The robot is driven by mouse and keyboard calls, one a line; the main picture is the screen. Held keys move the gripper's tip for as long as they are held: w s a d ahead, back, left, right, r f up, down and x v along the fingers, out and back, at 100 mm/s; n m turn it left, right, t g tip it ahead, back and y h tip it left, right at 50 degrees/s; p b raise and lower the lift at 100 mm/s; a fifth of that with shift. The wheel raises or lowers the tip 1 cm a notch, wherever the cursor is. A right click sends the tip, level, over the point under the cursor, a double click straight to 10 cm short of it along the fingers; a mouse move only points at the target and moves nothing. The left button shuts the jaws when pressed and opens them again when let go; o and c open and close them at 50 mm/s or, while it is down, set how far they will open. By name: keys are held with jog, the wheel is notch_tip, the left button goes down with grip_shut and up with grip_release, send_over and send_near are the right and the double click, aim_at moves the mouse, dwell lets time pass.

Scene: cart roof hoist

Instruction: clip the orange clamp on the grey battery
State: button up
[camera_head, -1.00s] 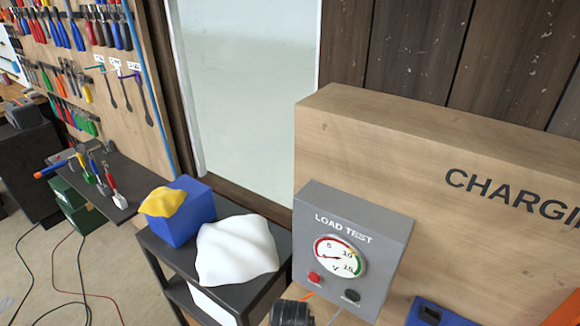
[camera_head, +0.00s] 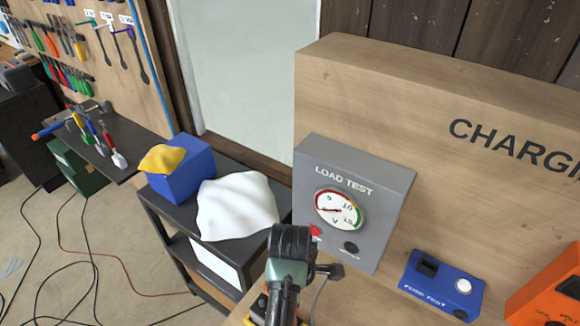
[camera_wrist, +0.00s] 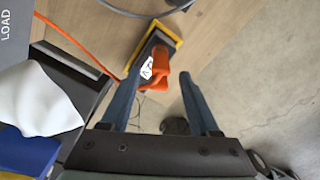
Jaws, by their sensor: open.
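In the wrist view an orange clamp (camera_wrist: 157,66) with a small white label lies between the two fingers of my gripper (camera_wrist: 161,77). The fingers are apart, one on each side of it; I cannot tell whether either touches it. Under or beside the clamp is a dark grey block with yellow edges (camera_wrist: 165,35), partly covered by the clamp. I cannot tell whether this block is the grey battery. In the head view my arm hides the clamp and my fingertips.
A grey load test box (camera_head: 386,190) stands against the wooden board (camera_head: 430,85). A blue fuse test box (camera_head: 443,285) and an orange box (camera_head: 548,288) are at right. A dark cart (camera_head: 165,225) holds a blue box (camera_head: 190,175) and white cloth (camera_head: 238,205). An orange cable (camera_wrist: 80,40) crosses the wrist view.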

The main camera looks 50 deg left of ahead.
notch_tip(320, 180, up, 6)
jog(key=shift+r+p, duration=0.1)
jog(key=shift+p, duration=0.7)
jog(key=shift+w, duration=0.1)
